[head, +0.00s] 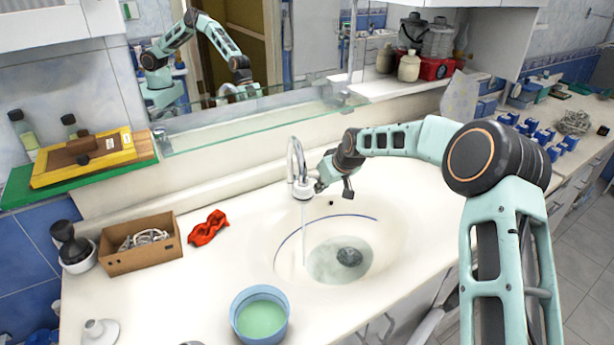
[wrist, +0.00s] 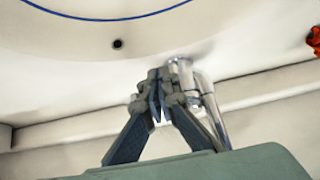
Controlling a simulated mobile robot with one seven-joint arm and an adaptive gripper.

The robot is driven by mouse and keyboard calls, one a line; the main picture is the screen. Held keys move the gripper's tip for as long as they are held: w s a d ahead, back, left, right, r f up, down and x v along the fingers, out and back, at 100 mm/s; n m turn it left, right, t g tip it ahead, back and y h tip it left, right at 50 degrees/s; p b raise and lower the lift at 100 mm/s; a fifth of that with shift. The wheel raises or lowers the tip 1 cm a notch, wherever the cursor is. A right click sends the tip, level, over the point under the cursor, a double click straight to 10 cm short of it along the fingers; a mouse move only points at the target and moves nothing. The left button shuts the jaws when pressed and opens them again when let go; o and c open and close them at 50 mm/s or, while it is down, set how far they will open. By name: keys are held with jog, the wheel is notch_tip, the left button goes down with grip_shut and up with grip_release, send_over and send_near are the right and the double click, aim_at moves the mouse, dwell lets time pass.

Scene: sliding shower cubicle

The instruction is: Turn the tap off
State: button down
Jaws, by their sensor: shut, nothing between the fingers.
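The chrome tap (head: 297,165) stands at the back of the white sink basin (head: 285,262). A thin stream of water (head: 304,235) falls from it into the basin, where water lies around a dark round object (head: 349,256). My gripper (head: 320,187) is just right of the tap in the head view, close to its body. In the wrist view my gripper (wrist: 160,80) is shut, with its fingertips together beside the tap (wrist: 190,85). I cannot tell whether they touch it. The tap's handle is not clearly visible.
A blue bowl of green liquid (head: 260,315) stands in front of the basin. A red object (head: 208,228) and a cardboard box (head: 142,245) lie to the left. A glass shelf (head: 250,121) runs above the counter behind the tap. The counter right of the basin is clear.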

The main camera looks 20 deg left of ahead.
jog(key=shift+w+a, duration=0.25)
jog(key=shift+w, duration=0.6)
jog(key=shift+w+a, duration=0.15)
jog(key=shift+w, duration=0.5)
jog(key=shift+w+r, duration=0.1)
jog(key=shift+w, duration=0.35)
jog(key=shift+s, duration=0.1)
